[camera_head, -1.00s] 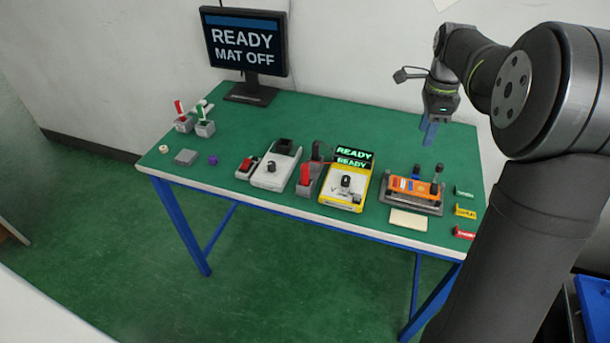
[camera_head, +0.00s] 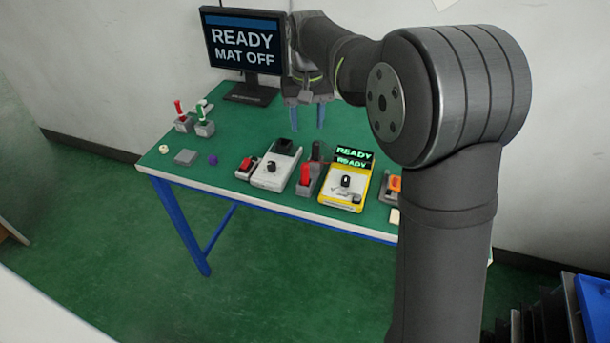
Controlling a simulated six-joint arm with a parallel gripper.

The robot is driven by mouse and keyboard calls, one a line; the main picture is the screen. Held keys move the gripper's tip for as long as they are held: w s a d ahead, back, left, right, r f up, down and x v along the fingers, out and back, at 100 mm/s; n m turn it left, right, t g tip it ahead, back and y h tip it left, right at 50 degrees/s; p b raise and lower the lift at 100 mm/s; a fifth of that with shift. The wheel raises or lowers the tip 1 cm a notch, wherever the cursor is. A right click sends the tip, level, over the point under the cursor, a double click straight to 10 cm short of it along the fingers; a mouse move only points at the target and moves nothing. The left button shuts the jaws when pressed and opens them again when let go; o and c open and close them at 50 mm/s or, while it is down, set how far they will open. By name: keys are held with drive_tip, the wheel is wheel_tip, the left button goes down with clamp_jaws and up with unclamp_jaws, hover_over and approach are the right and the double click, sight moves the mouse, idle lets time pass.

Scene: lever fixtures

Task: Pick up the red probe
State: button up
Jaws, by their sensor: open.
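The red probe (camera_head: 305,174) stands upright in a grey holder (camera_head: 304,189) near the table's front edge, just left of the yellow meter (camera_head: 341,198). A black probe (camera_head: 316,151) stands in a holder behind it. My gripper (camera_head: 307,122) has its blue fingers apart, pointing down, with nothing between them. It appears above and behind the two probes, clear of the red one. Its exact height over the table cannot be told.
Left of the holder are a white device (camera_head: 274,172) with a black knob and a small red-topped block (camera_head: 247,165). Red and green levers (camera_head: 200,113) stand farther left. A monitor (camera_head: 244,42) stands behind. My arm hides the table's right side.

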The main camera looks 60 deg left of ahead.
sight(305, 164)
wheel_tip(305, 164, down, 11)
drive_tip(key=shift+f, duration=0.15)
drive_tip(key=f, duration=0.5)
drive_tip(key=shift+s+f, duration=0.1)
drive_tip(key=shift+s, duration=0.15)
clamp_jaws()
